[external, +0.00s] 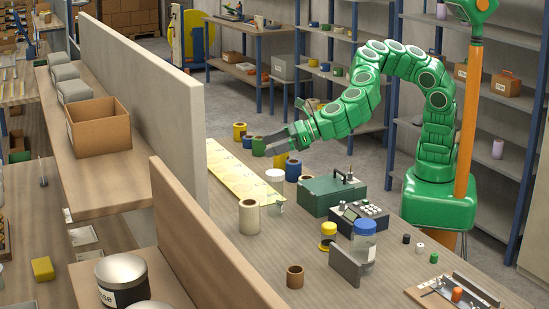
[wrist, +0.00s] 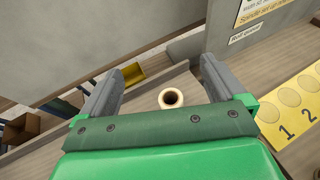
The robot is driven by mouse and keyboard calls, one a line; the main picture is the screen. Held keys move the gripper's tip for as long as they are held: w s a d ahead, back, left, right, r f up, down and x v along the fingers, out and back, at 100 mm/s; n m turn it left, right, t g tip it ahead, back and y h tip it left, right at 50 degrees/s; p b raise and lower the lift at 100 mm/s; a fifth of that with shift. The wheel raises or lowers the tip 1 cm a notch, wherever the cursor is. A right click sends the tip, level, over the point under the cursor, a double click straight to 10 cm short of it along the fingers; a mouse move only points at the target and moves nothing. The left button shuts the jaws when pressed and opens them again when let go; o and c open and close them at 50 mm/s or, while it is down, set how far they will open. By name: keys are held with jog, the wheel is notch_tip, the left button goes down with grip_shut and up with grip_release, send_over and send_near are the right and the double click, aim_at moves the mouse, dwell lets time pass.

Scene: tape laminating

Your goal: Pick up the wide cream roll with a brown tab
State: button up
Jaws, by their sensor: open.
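A tall cream roll (external: 249,218) with a brown ring at its top stands upright on the bench, in front of the yellow strip, in the external view. No separate tab can be made out on it. My gripper (external: 267,142) is open and empty over the far part of the bench, well beyond that roll. In the wrist view a cream roll with a brown core (wrist: 171,98) shows between the spread fingers of my gripper (wrist: 160,85), apart from them. I cannot tell whether it is the same roll.
The yellow numbered strip (external: 237,172) lies along the partition (external: 150,100). Several coloured rolls stand below my gripper. A white roll (external: 275,175), a green case (external: 331,194) and a keypad device (external: 358,219) stand right of the strip. A brown roll (external: 295,277) stands nearer the front.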

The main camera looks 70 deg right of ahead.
send_near(249, 209)
jog(key=w+d+f, duration=0.3)
jog(key=shift+a+r+x, duration=0.1)
jog(key=shift+x, duration=1.2)
jog(key=shift+a+r+x, duration=0.1)
jog(key=shift+a+x, duration=0.05)
jog(key=shift+x, duration=1.2)
jog(key=shift+a+r+x, duration=0.1)
jog(key=shift+x, duration=1.2)
jog(key=shift+s, duration=0.1)
jog(key=shift+c, duration=0.3)
jog(key=c, duration=1)
jog(key=shift+r, duration=0.1)
jog(key=shift+c, duration=0.2)
